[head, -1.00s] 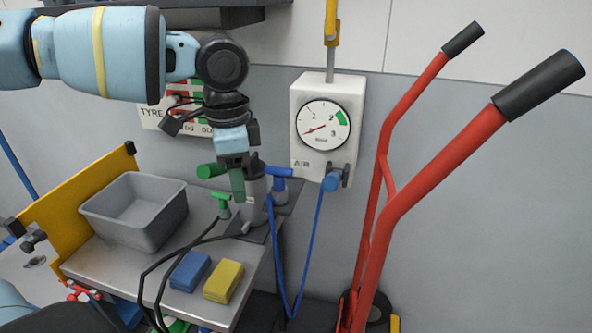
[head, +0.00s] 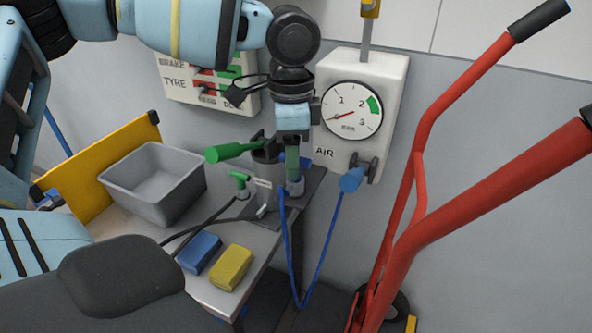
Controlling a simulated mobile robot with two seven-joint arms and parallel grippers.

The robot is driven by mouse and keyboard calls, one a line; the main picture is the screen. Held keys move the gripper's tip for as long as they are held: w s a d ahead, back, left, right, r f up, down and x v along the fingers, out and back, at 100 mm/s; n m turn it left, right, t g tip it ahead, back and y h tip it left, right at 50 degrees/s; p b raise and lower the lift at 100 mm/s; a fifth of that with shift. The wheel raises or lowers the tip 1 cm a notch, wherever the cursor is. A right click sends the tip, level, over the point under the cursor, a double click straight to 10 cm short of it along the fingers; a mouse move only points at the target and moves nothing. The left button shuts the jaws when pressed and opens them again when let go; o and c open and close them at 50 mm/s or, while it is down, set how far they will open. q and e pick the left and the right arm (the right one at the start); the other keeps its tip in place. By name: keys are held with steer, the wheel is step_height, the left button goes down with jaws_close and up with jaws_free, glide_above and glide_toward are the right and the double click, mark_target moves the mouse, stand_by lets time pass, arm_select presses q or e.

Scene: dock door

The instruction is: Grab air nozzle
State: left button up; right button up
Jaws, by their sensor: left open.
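The air nozzle looks to be the blue piece (head: 306,161) in a small grey holder at the right end of the metal bench. A blue hose (head: 284,232) loops from it to a blue fitting (head: 352,180) on the white AIR box (head: 325,135). My left gripper (head: 292,168) points down right in front of the blue piece and hides most of it. Its jaws are open; I cannot tell whether a finger touches the nozzle. My right gripper is not in view.
A grey holder (head: 266,182) with a green handle (head: 232,151) stands just left of my gripper. A grey bin (head: 150,205), a blue block (head: 199,252) and a yellow block (head: 231,268) are on the bench. A red hand truck (head: 425,225) stands at the right.

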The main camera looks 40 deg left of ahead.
mark_target(296, 188)
arm_select(q)
steer(key=f, duration=0.4)
steer(key=shift+w, duration=0.4)
steer(key=shift+f, duration=0.55)
steer(key=c, duration=1.1)
